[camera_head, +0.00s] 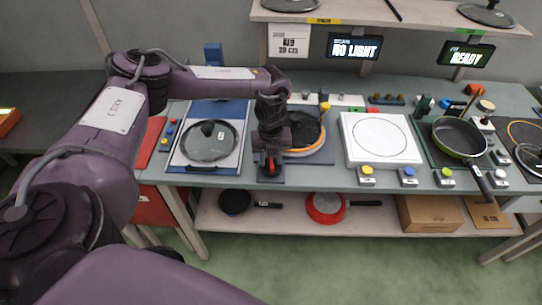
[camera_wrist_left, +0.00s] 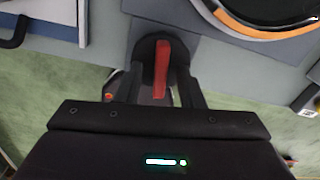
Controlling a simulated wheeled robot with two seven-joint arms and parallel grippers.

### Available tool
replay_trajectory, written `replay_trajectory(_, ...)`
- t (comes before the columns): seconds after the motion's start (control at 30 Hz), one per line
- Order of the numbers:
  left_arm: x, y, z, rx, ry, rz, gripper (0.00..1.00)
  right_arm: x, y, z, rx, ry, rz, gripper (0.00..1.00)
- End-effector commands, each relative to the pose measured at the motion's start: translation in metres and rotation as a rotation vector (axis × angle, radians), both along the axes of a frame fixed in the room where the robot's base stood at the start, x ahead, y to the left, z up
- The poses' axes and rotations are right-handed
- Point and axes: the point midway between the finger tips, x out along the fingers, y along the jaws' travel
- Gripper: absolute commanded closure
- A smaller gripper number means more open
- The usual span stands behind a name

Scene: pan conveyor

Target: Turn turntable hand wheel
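The turntable (camera_head: 317,150) is a dark round plate with an orange rim on a blue base, partly hidden behind my left arm. Its rim also shows at the top of the left wrist view (camera_wrist_left: 270,28). The hand wheel (camera_wrist_left: 147,50) is a dark disc with a raised red bar (camera_wrist_left: 162,65), at the table's front edge. In the head view the red bar (camera_head: 271,164) shows small under my left gripper (camera_head: 270,168). In the left wrist view the left gripper's (camera_wrist_left: 160,92) fingers stand apart on both sides of the red bar, with gaps visible. My right gripper is not in view.
A tray with a glass lid (camera_head: 209,141) lies left of the wheel. A lower shelf (camera_head: 380,220) holds pans and a box. Signs hang above.

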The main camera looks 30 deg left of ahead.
Motion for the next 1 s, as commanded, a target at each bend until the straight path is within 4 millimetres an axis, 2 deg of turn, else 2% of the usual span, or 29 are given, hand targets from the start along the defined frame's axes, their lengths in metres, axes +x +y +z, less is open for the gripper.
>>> replay_trajectory(0.2,0.0001,0.0000,-0.0009,0.000,0.000,0.000,0.65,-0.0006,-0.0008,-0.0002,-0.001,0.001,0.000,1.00)
replay_trajectory(0.47,0.0003,0.0000,-0.0006,-0.001,-0.001,0.000,0.98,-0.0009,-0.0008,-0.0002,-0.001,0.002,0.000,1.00)
replay_trajectory(0.5,0.0002,0.0001,-0.0006,0.000,0.000,0.000,1.00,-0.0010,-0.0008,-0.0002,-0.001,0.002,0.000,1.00)
replay_trajectory(0.77,0.0003,0.0001,-0.0002,0.000,-0.001,0.014,1.00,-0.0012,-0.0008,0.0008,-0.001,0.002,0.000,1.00)
replay_trajectory(1.0,-0.0001,0.0001,0.0003,-0.001,0.000,0.108,1.00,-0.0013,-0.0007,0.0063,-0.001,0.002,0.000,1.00)
